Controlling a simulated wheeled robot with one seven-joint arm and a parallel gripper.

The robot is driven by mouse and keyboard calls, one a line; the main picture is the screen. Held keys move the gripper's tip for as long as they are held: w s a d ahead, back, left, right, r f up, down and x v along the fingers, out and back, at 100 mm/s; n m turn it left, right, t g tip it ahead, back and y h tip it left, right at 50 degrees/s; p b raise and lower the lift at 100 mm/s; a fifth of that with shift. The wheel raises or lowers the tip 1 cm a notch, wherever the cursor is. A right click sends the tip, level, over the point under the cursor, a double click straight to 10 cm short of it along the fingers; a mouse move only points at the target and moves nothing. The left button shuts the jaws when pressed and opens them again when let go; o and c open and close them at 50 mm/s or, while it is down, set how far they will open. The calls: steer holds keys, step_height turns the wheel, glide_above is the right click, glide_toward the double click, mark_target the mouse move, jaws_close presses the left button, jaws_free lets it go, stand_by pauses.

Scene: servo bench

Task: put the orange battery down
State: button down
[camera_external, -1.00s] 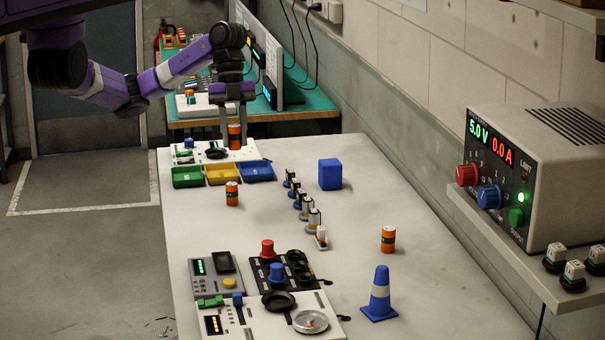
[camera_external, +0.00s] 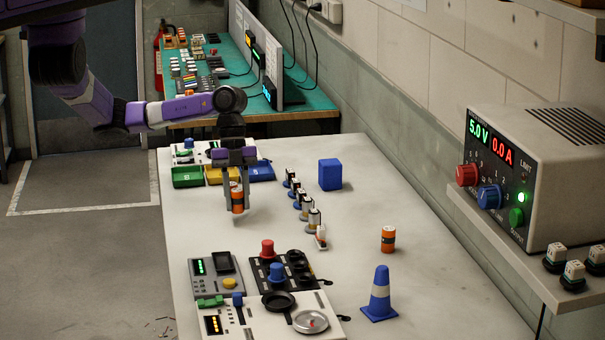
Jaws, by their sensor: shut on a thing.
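My gripper (camera_external: 237,206) points down over the left part of the white bench, in front of the coloured bins. It is shut on an orange battery (camera_external: 238,201), held upright between the fingers. Whether its bottom touches the bench or hangs just above it, I cannot tell. A second orange battery (camera_external: 233,186) stands close behind, mostly hidden by the fingers and the held battery. A third orange battery (camera_external: 388,239) stands alone on the right part of the bench.
Green (camera_external: 187,177), yellow and blue bins sit behind my gripper. A row of several small knobbed parts (camera_external: 302,200) and a blue cube (camera_external: 330,174) stand to the right. Control panels (camera_external: 215,275) and a blue cone (camera_external: 380,295) are nearer.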

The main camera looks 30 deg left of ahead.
mark_target(238, 211)
steer(key=shift+f, duration=1.55)
steer(key=shift+f, duration=0.2)
steer(key=c, duration=1.1)
jaws_free()
steer(key=shift+r, duration=0.1)
